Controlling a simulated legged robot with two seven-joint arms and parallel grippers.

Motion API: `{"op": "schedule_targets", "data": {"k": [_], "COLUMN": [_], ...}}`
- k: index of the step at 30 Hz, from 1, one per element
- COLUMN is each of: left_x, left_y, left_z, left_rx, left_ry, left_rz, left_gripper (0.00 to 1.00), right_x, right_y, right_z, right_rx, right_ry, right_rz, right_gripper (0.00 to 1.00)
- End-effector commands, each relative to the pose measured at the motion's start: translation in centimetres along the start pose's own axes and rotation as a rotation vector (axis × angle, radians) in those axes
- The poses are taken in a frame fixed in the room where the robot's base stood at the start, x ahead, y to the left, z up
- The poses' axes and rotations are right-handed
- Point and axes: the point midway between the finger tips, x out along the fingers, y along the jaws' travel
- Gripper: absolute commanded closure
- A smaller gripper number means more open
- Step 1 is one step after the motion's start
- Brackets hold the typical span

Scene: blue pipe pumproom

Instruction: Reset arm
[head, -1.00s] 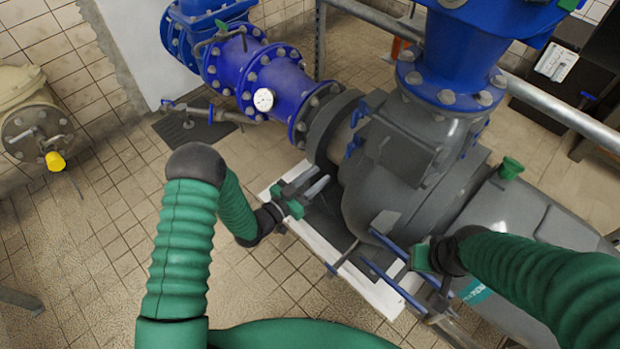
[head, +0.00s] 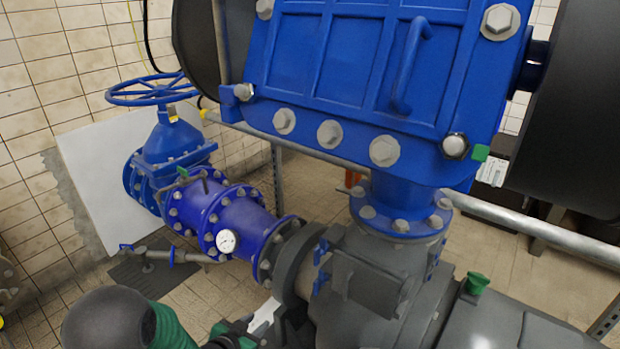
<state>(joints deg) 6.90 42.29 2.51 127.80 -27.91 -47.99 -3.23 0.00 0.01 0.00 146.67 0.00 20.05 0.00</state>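My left arm comes in at the bottom left, with its dark elbow and green ribbed sleeve low in the head view. My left gripper (head: 272,326) is at the bottom edge, just left of the grey pump casing (head: 375,270). It is partly cut off, and its finger gap does not show clearly. I see nothing held in it. Whether it touches the casing I cannot tell. My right gripper and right arm are out of the picture.
A large blue ribbed housing (head: 370,75) fills the upper middle. A blue pipe (head: 245,220) with a white gauge (head: 226,242) and a blue handwheel valve (head: 152,90) stand at left. A grey rail (head: 500,215) runs behind. Tiled floor shows at lower left.

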Motion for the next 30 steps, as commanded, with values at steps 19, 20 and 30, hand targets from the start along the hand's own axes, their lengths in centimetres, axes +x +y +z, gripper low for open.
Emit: {"op": "schedule_targets", "data": {"k": [19, 20, 30], "left_x": [-25.7, -26.2, -32.7], "left_y": [3.8, 3.7, 2.4], "left_z": [1.4, 0.6, -9.7], "left_rx": [-0.416, -0.416, -0.414], "left_ry": [-0.782, -0.782, -0.781], "left_rz": [-0.166, -0.166, -0.166], "left_gripper": [0.67, 0.67, 0.67], "right_x": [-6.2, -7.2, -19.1], "right_y": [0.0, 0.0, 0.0], "right_z": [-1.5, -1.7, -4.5], "right_rx": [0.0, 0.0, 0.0], "right_ry": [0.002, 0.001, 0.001], "right_rz": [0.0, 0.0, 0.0], "right_gripper": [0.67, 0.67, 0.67]}}
